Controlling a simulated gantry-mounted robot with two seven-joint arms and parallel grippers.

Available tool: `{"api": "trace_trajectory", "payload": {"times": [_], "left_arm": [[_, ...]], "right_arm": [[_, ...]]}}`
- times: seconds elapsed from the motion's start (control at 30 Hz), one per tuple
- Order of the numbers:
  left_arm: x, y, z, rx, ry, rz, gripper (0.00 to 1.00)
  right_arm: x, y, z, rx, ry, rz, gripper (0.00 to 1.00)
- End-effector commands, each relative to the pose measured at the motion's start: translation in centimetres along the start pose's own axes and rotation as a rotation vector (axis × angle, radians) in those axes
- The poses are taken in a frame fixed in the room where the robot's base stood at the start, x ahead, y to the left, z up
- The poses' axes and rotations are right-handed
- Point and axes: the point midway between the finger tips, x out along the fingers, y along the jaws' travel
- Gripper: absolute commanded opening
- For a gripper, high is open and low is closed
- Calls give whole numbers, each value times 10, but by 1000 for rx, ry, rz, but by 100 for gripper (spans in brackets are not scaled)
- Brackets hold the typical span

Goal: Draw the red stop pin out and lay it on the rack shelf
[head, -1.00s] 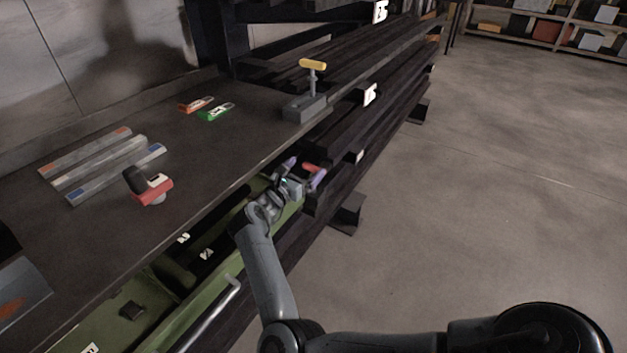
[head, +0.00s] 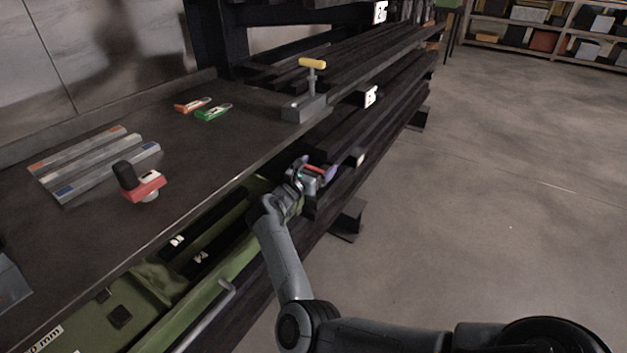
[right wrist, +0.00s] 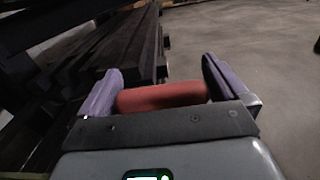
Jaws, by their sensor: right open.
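The red stop pin (head: 317,169) shows as a small red bar at the dark rack, just beyond the bench's front edge. In the right wrist view it is a red cylinder (right wrist: 163,97) lying crosswise between the two purple fingers. My right gripper (head: 319,167) is open around the pin, one finger near each end; I cannot tell whether they touch it. The same gripper fills the lower right wrist view (right wrist: 163,78). What the pin sits in is hidden. The rack shelf (head: 385,90) is a stack of dark beams running to the back. My left gripper is not in view.
A dark bench (head: 200,155) holds a yellow-handled tool in a grey block (head: 303,107), green (head: 213,112) and orange (head: 192,105) tags, grey bars (head: 100,165) and a red-and-black device (head: 142,184). A green drawer (head: 150,300) is below. Floor at right is clear.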

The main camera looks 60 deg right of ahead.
Motion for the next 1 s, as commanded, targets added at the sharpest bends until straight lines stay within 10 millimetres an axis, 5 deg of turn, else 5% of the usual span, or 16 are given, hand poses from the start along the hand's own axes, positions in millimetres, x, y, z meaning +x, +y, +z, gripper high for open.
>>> {"api": "trace_trajectory", "payload": {"times": [0.27,0.57,1.0], "left_arm": [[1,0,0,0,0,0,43],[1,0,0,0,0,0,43],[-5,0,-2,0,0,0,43]], "right_arm": [[2,0,0,0,1,1,100],[2,0,0,0,1,1,57],[2,0,10,3,-1,0,56]]}}
